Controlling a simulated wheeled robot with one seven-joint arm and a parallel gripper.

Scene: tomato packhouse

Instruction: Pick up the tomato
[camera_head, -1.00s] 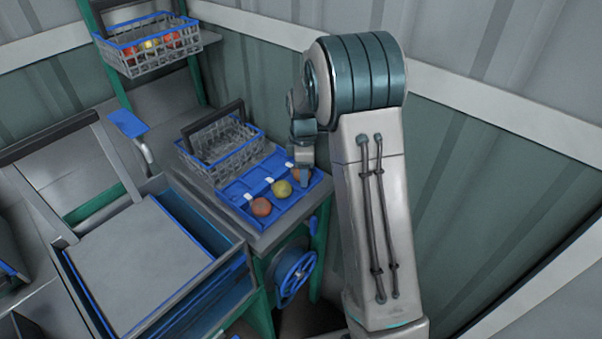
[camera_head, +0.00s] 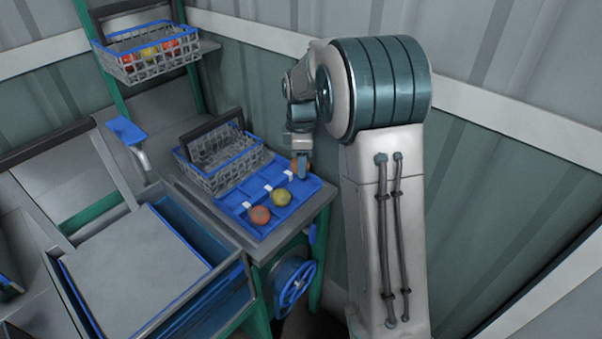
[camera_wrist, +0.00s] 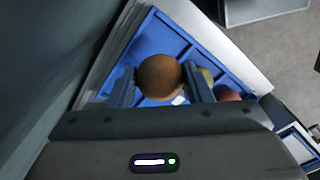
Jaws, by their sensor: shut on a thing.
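An orange-brown tomato (camera_wrist: 160,76) sits between the two fingers of my gripper (camera_wrist: 162,88) in the wrist view, and the gripper is shut on it. In the head view my gripper (camera_head: 301,168) is over the far right part of the blue tray (camera_head: 243,208), with the held tomato (camera_head: 294,165) partly hidden behind a finger. A yellow-green tomato (camera_head: 281,197) and a red-orange tomato (camera_head: 260,215) lie in the tray. Both show partly beside the right finger in the wrist view. I cannot tell whether the held tomato touches the tray.
An empty wire basket (camera_head: 212,160) with a blue rim stands beside the tray on the bench. Another basket (camera_head: 150,58) with several fruits is on a shelf at upper left. A blue handwheel (camera_head: 296,284) is below the bench. A green wall is close behind my arm.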

